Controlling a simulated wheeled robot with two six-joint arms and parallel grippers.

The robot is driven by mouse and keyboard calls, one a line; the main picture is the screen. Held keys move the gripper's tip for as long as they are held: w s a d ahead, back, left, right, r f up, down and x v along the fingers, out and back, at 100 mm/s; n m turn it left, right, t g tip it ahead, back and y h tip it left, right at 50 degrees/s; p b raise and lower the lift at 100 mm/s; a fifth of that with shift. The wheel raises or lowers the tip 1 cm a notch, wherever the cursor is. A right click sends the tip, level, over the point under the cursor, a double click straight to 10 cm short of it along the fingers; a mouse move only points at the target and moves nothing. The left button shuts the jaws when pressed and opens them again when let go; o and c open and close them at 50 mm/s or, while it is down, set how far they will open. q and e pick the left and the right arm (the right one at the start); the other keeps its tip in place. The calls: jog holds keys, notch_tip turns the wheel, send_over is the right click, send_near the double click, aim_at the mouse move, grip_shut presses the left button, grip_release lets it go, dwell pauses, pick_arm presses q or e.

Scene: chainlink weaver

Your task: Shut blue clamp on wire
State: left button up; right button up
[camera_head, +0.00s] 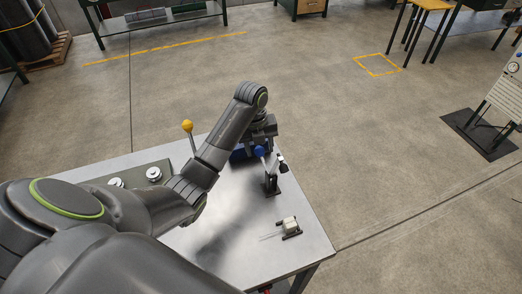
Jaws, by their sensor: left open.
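The blue clamp (238,154) sits near the far right part of the metal table, partly hidden behind my left arm. A rounded blue part (260,151) shows beside it, under my wrist. My left gripper (264,143) hangs over this spot, right at or just above the blue parts. It is open, though its fingers are hard to make out against the dark parts. I cannot tell whether it touches the clamp. Thin pale wire ends (268,237) stick out from a small white block (290,226) nearer the front. No wire can be made out at the clamp. My right gripper is out of view.
The metal table (250,255) has bare room at its front right.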

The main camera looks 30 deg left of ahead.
pick_arm(q)
jog(key=shift+s+a+f, duration=0.1)
jog(key=shift+f, duration=0.05)
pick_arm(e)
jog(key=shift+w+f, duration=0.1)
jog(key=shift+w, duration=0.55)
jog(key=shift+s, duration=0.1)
pick_arm(q)
jog(key=shift+c, duration=1.9)
grip_shut()
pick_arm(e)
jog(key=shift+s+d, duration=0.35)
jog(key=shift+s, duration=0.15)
